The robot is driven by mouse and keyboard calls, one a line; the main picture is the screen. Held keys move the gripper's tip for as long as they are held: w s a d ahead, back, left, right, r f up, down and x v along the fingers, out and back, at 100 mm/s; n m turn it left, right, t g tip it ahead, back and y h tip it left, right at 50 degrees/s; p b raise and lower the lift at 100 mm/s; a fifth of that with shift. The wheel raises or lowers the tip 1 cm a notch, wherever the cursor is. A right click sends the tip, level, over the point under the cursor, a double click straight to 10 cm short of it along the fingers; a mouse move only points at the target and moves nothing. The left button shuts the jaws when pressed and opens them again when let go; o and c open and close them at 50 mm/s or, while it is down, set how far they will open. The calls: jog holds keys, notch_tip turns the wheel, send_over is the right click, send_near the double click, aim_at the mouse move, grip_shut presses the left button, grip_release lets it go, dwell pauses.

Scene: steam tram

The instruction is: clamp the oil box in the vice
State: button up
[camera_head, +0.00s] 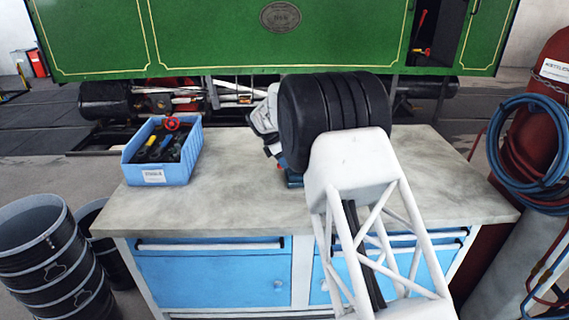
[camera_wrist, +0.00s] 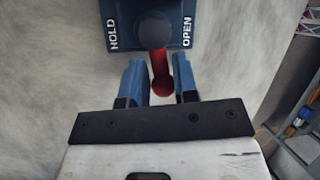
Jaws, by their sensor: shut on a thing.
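The vice (camera_wrist: 119,15) shows in the wrist view as a dark blue block lettered HOLD on the left and OPEN on the right. A red lever (camera_wrist: 161,82) with a dark round hub runs from it toward me, leaning slightly right in the picture. My gripper (camera_wrist: 159,68) has its blue fingers either side of this lever and is shut on it. In the head view my arm hides the gripper and most of the vice; a bit of blue base (camera_head: 292,180) shows on the bench. I cannot make out the oil box in either view.
A blue bin (camera_head: 160,173) of tools stands on the left of the grey workbench (camera_head: 215,205). The bench top between bin and arm is clear. Black buckets (camera_head: 45,255) stand at left. A red cylinder with blue hose (camera_head: 520,150) stands at right. The green tram (camera_head: 220,35) is behind.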

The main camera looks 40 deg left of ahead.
jog(key=m+g, duration=0.1)
jog(key=m, duration=0.1)
jog(key=w+m+g, duration=0.1)
jog(key=m, duration=0.1)
jog(key=w+a+m, duration=0.1)
jog(key=m, duration=0.1)
jog(key=shift+a+f+g+h, duration=0.1)
jog(key=shift+g+h, duration=0.3)
jog(key=m+g, duration=0.1)
jog(key=m, duration=0.1)
jog(key=w+m+g, duration=0.1)
jog(key=m, duration=0.2)
jog(key=shift+w+a, duration=0.15)
jog(key=o, duration=0.7)
jog(key=shift+v, duration=4)
jog(key=shift+w, duration=0.1)
jog(key=shift+d, duration=0.25)
